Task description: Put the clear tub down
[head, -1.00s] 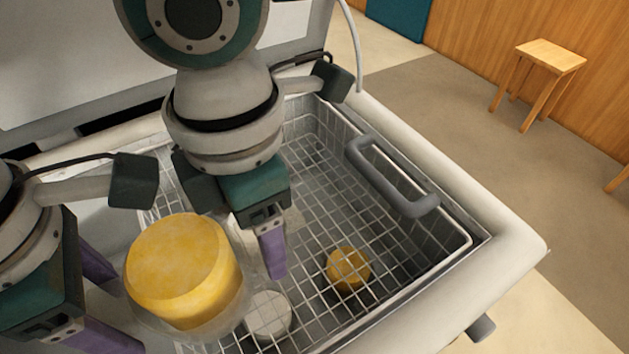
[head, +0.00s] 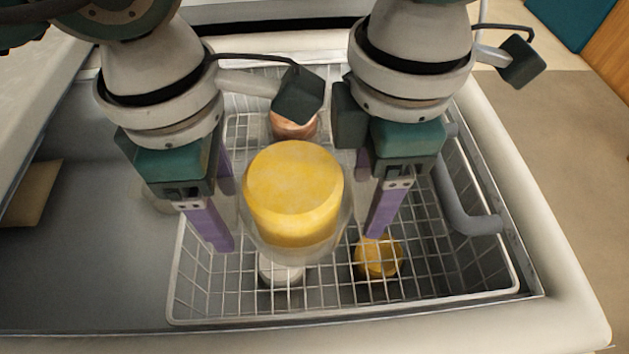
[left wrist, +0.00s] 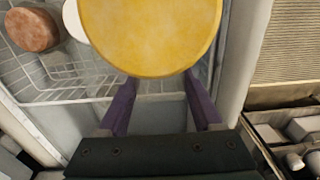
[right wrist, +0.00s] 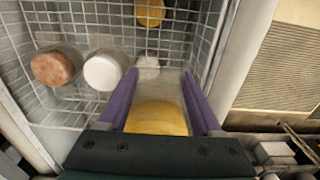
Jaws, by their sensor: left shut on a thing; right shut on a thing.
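The clear tub (head: 337,225), with a large yellow mass (head: 294,185) filling its upper part, is upright between my two grippers. It is above the wire basket (head: 175,300). My left gripper (head: 227,217) is shut on its left side and my right gripper (head: 368,210) on its right side. In the left wrist view the yellow mass (left wrist: 150,35) covers the area beyond the fingers. In the right wrist view the clear wall (right wrist: 168,88) shows between the fingers. The tub's underside is hidden, so I cannot tell its exact height.
In the basket are a brown round item (head: 292,124), a small yellow item (head: 378,258) and a white item (head: 282,272) partly under the tub. The right wrist view also shows a white-topped item (right wrist: 103,70). A grey handle (head: 465,205) stands at the basket's right.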

